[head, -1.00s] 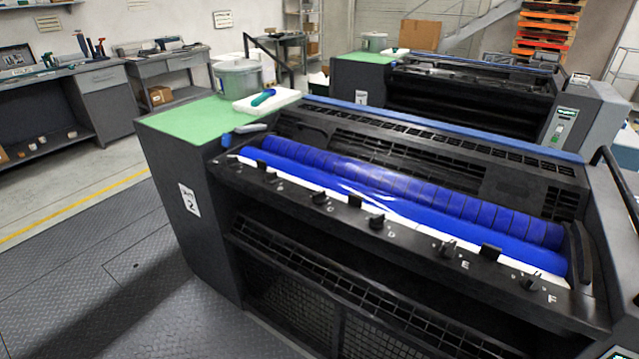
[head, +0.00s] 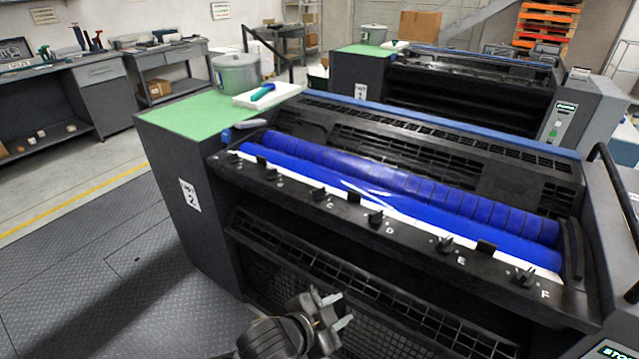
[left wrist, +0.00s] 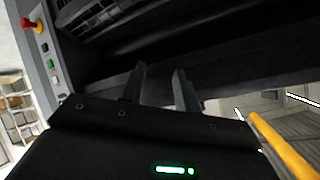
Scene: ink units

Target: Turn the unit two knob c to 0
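Unit two (head: 190,240) is the nearer dark press with a green top and a "2" plate on its end. Knob c (head: 318,194) is a small black knob on the front rail, beside a white letter C. Its setting is too small to read. My left gripper (head: 330,309) is in front of the unit, below the knob rail, and apart from knob c. Its two fingers are spread with nothing between them. They also show apart in the left wrist view (left wrist: 160,88), against dark machinery. My right gripper is not in view.
Knobs D (head: 376,217), E (head: 445,243) and F (head: 524,276) sit along the same rail, with black tabs between some. Blue rollers (head: 400,185) lie behind it. The floor at left is clear.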

